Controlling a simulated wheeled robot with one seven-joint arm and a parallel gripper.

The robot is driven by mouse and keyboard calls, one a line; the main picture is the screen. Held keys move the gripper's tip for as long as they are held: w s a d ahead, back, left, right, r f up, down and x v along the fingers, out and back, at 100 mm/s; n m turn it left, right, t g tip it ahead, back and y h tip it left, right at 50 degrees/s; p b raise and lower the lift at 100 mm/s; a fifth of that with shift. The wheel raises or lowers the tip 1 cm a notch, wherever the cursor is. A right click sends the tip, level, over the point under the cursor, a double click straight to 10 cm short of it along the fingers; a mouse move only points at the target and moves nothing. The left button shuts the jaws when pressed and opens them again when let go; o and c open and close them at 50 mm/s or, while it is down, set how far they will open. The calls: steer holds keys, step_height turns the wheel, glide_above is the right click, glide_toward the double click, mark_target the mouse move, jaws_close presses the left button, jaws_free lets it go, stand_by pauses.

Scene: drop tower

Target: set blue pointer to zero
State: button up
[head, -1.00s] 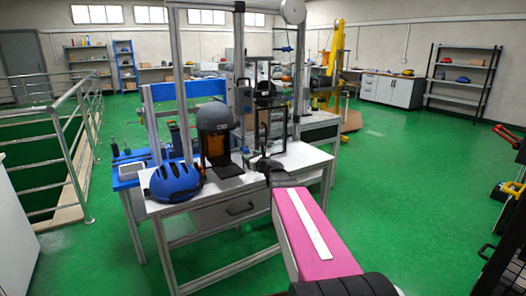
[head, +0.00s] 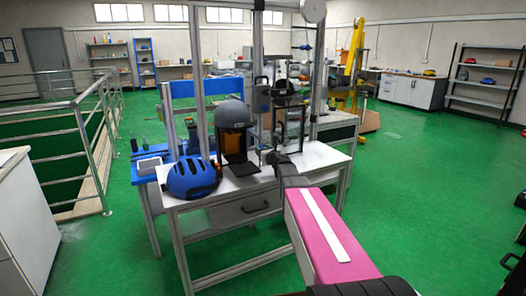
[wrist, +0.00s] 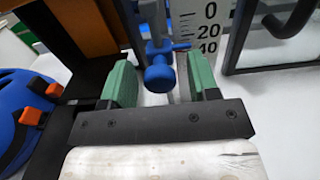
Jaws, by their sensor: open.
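The blue pointer (wrist: 160,72) has a round knob and a thin arm reaching right toward a white scale (wrist: 210,28) marked 0, 20 and 40. Its arm is about level with the 40 mark, below the 0. My gripper (wrist: 159,66) is open, with one green finger on each side of the knob in the wrist view. I cannot tell whether either finger touches it. In the head view my arm reaches to the drop tower (head: 198,80) on the white table; my fingers and the pointer cannot be made out there.
A blue helmet (head: 192,178) lies at the table's left front; a grey helmet (head: 233,113) sits on the tower. A black hook (wrist: 290,20) and dark frame are right of the scale. A railing (head: 102,140) stands left. The green floor is open at the right.

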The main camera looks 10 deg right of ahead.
mark_target(263, 147)
steer(key=shift+w+a, duration=0.1)
steer(key=shift+w, duration=0.2)
steer(key=shift+c, duration=0.3)
jaws_close()
steer(key=shift+r, duration=1.7)
steer(key=shift+o, duration=0.3)
jaws_free()
